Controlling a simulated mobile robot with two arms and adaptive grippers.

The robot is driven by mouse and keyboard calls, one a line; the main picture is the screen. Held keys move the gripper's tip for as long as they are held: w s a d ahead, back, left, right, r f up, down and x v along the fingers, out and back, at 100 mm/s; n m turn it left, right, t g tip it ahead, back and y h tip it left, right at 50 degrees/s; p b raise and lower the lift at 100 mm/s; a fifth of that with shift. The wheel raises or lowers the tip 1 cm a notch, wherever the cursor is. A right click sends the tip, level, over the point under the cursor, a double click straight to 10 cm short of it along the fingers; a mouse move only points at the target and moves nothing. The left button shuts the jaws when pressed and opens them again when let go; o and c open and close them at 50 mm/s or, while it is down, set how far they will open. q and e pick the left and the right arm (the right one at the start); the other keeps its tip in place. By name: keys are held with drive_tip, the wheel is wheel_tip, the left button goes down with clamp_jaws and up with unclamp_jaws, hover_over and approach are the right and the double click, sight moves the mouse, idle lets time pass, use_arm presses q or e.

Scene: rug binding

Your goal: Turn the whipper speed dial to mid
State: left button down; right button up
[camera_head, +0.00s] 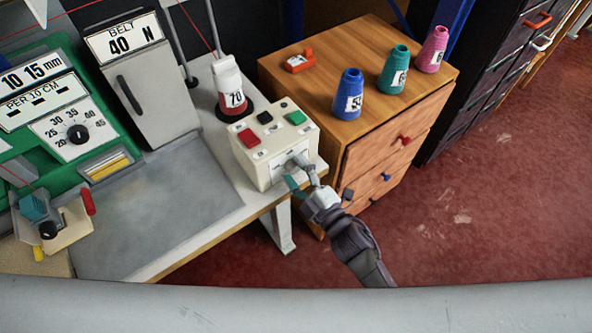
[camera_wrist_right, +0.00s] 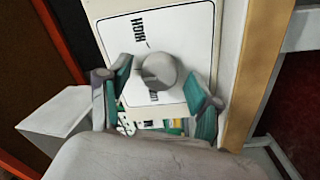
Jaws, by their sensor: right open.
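The whipper speed dial is a round grey knob (camera_wrist_right: 160,70) on a white plate marked HIGH and LOW in the right wrist view. The plate is on the front of a cream control box (camera_head: 254,160) in the head view, where the gripper largely hides the dial. My right gripper (camera_head: 301,178) is open at the box front. In the right wrist view its teal-padded fingers (camera_wrist_right: 157,88) stand on either side of the knob, with gaps visible; contact is not clear. The knob's exact setting cannot be read. My left gripper is not in view.
Red (camera_head: 248,138), black (camera_head: 265,117) and green (camera_head: 296,118) buttons top the box. A wooden drawer cabinet (camera_head: 395,130) stands close on the right, bearing several thread cones. Red floor is open at right.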

drive_tip(key=v, duration=1.2)
